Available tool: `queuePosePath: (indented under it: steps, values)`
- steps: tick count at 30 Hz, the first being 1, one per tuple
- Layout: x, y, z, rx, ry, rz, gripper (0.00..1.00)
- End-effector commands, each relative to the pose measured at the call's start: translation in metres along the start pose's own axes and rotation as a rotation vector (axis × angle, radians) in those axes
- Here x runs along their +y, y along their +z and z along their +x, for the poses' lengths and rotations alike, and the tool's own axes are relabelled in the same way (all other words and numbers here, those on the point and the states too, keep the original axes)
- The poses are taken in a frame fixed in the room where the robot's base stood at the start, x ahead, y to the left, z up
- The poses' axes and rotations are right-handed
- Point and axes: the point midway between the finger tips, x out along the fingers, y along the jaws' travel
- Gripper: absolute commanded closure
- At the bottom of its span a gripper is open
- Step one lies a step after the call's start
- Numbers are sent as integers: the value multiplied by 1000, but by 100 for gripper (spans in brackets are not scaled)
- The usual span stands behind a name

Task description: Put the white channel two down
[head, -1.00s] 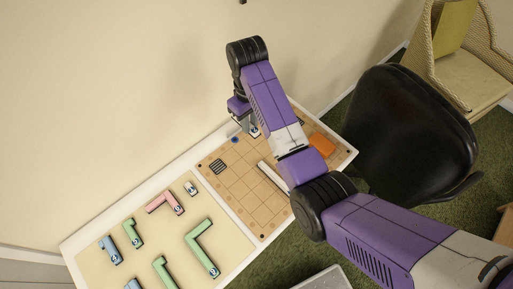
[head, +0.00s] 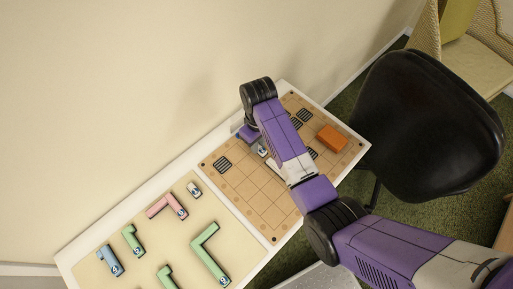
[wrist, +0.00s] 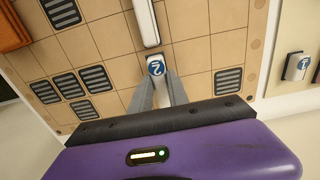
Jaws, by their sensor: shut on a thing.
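The white channel two, a small white piece with a blue disc marked 2, is between my gripper's fingers (wrist: 157,92) in the wrist view. My gripper (head: 258,146) is shut on the white channel two (head: 263,151) over the tan gridded board (head: 242,190). I cannot tell whether the piece touches the board. A white bar (wrist: 145,22) lies on the board just ahead of the piece, in line with it; my arm partly hides this bar (head: 277,168) in the head view.
An orange block (head: 332,138) and several dark striped squares (head: 222,163) are on the board. The tray on the left (head: 150,255) holds green, pink and blue pieces and a small white one (head: 194,189). A wall runs behind; a black chair (head: 430,130) stands at right.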

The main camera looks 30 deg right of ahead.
Motion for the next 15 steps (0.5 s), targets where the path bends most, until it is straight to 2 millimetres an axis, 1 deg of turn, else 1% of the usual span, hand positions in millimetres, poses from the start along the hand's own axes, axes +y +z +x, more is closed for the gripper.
queuePosePath:
  steps: [1, 3, 15]
  values:
    - [0, 1, 14, 0, 0, 1, 100]
    - [1, 2, 20, 0, 0, 1, 100]
    - [1, 3, 21, 0, 0, 0, 100]
